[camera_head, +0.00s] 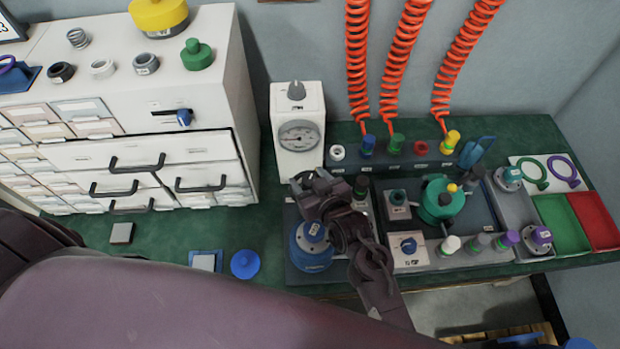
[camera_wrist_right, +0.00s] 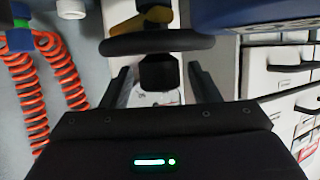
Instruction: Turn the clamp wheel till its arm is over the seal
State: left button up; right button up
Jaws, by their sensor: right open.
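In the right wrist view the clamp wheel (camera_wrist_right: 155,44) is a dark ring seen nearly edge-on, with a black hub below it between my fingers. A brass-coloured part (camera_wrist_right: 155,13) shows above it. My right gripper (camera_wrist_right: 163,84) is open, one finger on each side of the hub; I cannot tell whether they touch it. In the head view my right gripper (camera_head: 313,188) is above the blue cylinder (camera_head: 312,246) and hides most of the clamp. The blue cylinder also shows in the right wrist view (camera_wrist_right: 255,14). I cannot make out the seal.
A white gauge box (camera_head: 298,138) stands just behind the gripper. Orange coiled hoses (camera_head: 396,62) hang behind. The drawer cabinet (camera_head: 195,150) is at left.

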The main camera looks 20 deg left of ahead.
jog(key=v, duration=0.8)
jog(key=shift+f, duration=0.1)
